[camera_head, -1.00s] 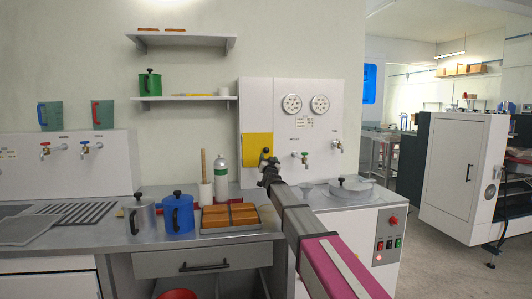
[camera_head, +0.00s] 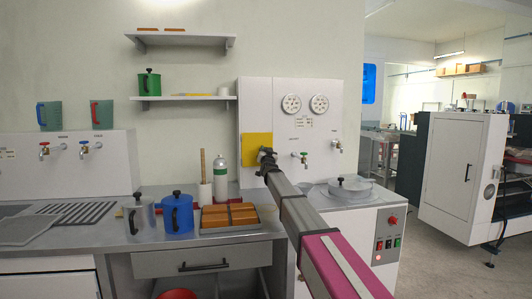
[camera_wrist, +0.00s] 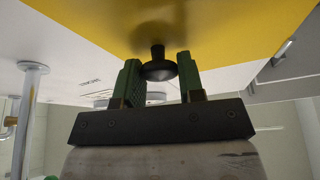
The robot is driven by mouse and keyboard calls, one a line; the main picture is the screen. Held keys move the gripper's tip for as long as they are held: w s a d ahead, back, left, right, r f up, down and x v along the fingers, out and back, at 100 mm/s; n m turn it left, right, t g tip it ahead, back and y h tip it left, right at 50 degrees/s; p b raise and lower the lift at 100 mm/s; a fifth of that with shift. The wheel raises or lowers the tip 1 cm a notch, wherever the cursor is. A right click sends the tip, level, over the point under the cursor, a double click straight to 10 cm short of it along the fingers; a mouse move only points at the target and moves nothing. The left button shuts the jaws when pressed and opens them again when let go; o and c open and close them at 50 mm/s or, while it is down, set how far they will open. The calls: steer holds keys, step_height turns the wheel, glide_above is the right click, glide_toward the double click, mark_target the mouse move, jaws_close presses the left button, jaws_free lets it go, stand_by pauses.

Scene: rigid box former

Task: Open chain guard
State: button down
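The chain guard appears to be the yellow panel (camera_head: 257,142) on the white wall unit. In the wrist view the yellow face (camera_wrist: 230,20) fills the top, with a black knob (camera_wrist: 158,68) standing out from it. My gripper (camera_head: 264,157) is right at the knob in the head view. In the wrist view the two green fingers of my gripper (camera_wrist: 161,72) stand on either side of the knob, close to its rim. I cannot tell whether they press on it. My gripper hides the knob in the head view.
A lidded pot (camera_head: 351,189) stands on the machine top below.

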steer(key=shift+s+h, duration=0.25)
steer(key=shift+h, duration=0.05)
steer(key=s+a+m+g+h, duration=0.3)
steer(key=s+m+h, duration=0.5)
steer(key=h, duration=0.8)
steer(key=shift+s+a+m+g, duration=0.3)
steer(key=shift+m, duration=0.2)
steer(key=c, duration=0.7)
jaws_free()
steer(key=shift+c, duration=0.2)
